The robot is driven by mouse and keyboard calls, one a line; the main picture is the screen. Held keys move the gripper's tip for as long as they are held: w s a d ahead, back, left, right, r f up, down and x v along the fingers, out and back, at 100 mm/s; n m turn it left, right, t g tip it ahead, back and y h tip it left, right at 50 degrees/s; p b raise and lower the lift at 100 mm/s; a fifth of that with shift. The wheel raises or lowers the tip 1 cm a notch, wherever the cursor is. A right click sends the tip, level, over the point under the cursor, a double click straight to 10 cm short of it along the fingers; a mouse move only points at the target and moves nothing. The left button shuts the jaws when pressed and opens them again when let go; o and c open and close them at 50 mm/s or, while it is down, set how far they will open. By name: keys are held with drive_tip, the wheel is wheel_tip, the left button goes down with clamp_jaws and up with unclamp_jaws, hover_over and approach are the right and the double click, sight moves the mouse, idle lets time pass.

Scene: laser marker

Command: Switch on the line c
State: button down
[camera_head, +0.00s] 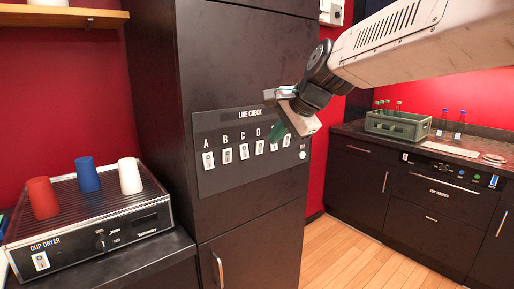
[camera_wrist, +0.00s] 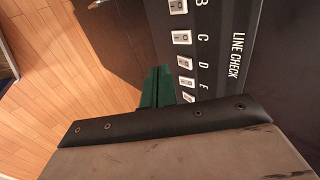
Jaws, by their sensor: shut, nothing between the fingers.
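The dark LINE CHECK panel (camera_head: 217,184) is on the front of a tall black cabinet, with a row of white switches under letters. The line C switch (camera_head: 244,152) is third from the left; it also shows in the wrist view (camera_wrist: 181,37). Its on or off position is too small to tell. My gripper (camera_head: 277,136) is shut and empty, its green fingers in front of the panel's right part, right of switch D (camera_head: 260,147). The fingers hide the letter E in the head view. In the wrist view the closed fingers (camera_wrist: 159,74) are beside switches D and E.
A cup dryer (camera_head: 88,222) with red, blue and white cups stands at left. A round white button (camera_head: 302,155) is at the panel's lower right. A green crate (camera_head: 398,124) and bottles stand on the right counter. The wooden floor (camera_head: 345,258) is clear.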

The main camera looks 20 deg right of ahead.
approach(245, 159)
wheel_tip(245, 159, down, 4)
drive_tip(key=shift+w+a+f, duration=0.1)
drive_tip(key=shift+w+a, duration=0.1)
drive_tip(key=shift+w, duration=0.45)
drive_tip(key=shift+w+a+f, duration=0.15)
drive_tip(key=shift+w+a, duration=0.05)
drive_tip(key=shift+w, duration=0.45)
drive_tip(key=shift+w+a+f, duration=0.1)
drive_tip(key=shift+w+a, duration=0.1)
drive_tip(key=shift+w, duration=0.45)
drive_tip(key=shift+w+f, duration=0.15)
drive_tip(key=shift+w, duration=0.05)
